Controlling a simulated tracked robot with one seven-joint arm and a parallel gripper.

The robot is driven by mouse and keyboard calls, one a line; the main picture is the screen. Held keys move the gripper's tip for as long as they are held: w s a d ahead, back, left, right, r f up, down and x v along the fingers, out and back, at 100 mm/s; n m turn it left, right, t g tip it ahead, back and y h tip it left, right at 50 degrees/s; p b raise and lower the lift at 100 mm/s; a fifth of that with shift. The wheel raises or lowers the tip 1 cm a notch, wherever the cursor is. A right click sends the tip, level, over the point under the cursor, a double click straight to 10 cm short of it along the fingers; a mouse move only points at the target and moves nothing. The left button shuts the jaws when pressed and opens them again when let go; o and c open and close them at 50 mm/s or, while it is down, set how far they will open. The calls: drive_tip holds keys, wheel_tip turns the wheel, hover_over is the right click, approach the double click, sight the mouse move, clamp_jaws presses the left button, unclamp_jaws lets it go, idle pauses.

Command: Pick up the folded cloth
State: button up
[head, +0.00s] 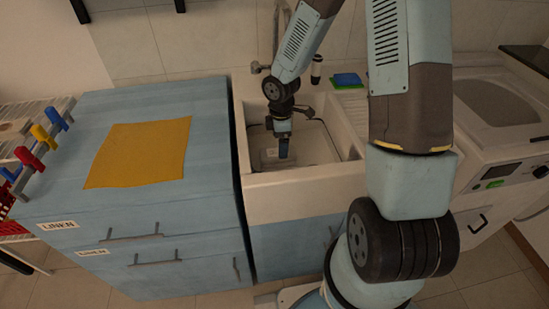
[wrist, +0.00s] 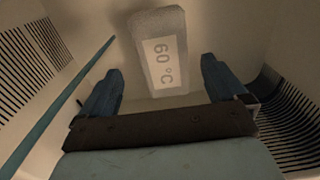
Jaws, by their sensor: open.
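A grey, fuzzy-edged slab (wrist: 158,22), which looks like the folded cloth, lies on the sink floor and bears a pale label reading "60 °C". It shows ahead of my gripper (wrist: 161,80) in the wrist view, between the lines of the two fingers. The fingers are open wide with nothing between them, and the slab seems to be apart from them. In the head view my gripper (head: 283,148) points down inside the white sink (head: 315,180), partly hiding the pale thing (head: 268,155) below it.
A blue cabinet (head: 85,130) with drawers marked "LINEN" stands left of the sink, with a flat yellow cloth (head: 140,152) on top. Coloured pegs (head: 40,134) line its left edge. The sink walls enclose my gripper. A blue-green item (head: 346,80) lies behind right.

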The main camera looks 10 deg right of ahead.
sight(269, 159)
drive_tip(key=shift+s+f, duration=0.2)
drive_tip(key=shift+f, duration=2.35)
drive_tip(key=shift+c, duration=0.2)
drive_tip(key=c, duration=1.1)
